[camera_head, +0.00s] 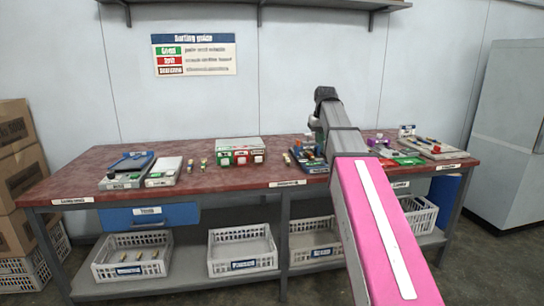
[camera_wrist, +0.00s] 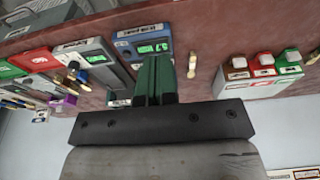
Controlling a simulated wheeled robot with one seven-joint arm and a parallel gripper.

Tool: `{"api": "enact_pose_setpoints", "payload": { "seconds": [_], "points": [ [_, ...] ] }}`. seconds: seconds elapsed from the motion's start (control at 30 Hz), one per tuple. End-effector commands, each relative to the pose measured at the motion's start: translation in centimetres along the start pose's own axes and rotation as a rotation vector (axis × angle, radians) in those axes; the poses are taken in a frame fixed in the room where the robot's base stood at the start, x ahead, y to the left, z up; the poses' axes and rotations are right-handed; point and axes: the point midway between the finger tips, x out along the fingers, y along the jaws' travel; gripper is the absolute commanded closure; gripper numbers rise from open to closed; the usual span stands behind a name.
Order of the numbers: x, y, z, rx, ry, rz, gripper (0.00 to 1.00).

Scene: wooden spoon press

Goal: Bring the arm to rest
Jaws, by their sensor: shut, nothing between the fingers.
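My arm reaches from the bottom right of the head view up over the red-topped bench (camera_head: 200,180). My gripper (camera_head: 309,140) hangs small above the middle of the bench, close to a dark blue device there, and its fingertips are hard to make out. In the wrist view my gripper (camera_wrist: 154,62) shows two green fingers shut together, with nothing between them. The blue-grey device with a green display (camera_wrist: 150,45) lies just beyond the fingers. I cannot tell whether they touch it.
A white box with green, red and white buttons (camera_head: 240,152) stands left of my gripper. Blue and grey devices (camera_head: 130,168) lie further left, and a tray of parts (camera_head: 436,150) lies at the right. A shelf (camera_head: 270,4) hangs above; crates (camera_head: 241,250) stand below.

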Motion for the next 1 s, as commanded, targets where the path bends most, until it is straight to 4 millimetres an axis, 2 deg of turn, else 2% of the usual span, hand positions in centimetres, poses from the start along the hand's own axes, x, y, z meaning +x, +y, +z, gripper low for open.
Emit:
{"api": "enact_pose_setpoints", "payload": {
  "seconds": [0.27,0.57,0.77,1.0],
  "points": [
    [3.2,-0.1,1.4,0.013,-0.012,0.000,1.00],
    [9.1,-0.5,4.3,0.036,-0.035,0.001,1.00],
    [15.8,-1.0,8.3,0.064,-0.064,0.002,1.00],
    [23.4,-1.9,14.1,0.100,-0.099,0.005,1.00]
  ]
}}
